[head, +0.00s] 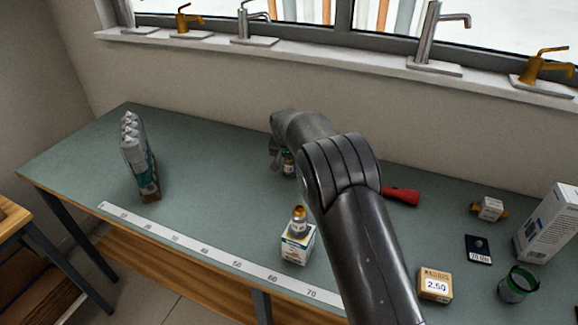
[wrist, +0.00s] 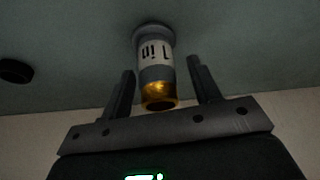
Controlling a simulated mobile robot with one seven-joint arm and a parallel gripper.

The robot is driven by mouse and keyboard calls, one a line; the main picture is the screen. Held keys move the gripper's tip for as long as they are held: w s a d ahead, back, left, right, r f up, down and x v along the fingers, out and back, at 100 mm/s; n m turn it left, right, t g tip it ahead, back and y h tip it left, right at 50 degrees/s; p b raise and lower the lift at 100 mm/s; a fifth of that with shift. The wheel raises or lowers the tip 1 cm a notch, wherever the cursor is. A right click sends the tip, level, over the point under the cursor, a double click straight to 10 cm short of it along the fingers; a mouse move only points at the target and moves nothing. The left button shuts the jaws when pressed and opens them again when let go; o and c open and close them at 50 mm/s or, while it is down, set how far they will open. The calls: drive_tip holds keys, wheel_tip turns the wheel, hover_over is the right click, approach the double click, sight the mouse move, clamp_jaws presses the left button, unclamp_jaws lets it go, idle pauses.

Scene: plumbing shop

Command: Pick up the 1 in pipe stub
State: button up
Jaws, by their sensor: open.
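The 1 in pipe stub (wrist: 155,58) shows in the wrist view, with a white "1 in" label that reads upside down, a grey flange and a brass-coloured end. Its flange end is against the green bench top and its brass end points toward my gripper's palm. My gripper (wrist: 161,68) is open, with one finger on each side of the stub and a visible gap on both sides. In the head view the stub (head: 288,163) is mostly hidden behind my gripper (head: 277,155) and wrist.
A box with a brass-topped fitting (head: 298,240) stands nearer the front edge, by a measuring strip (head: 205,250). A red-handled tool (head: 402,195), a "2.50" box (head: 435,285) and a green cup (head: 517,287) are right.

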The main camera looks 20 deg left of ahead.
drive_tip(key=shift+c, duration=0.5)
drive_tip(key=shift+r, duration=0.1)
clamp_jaws()
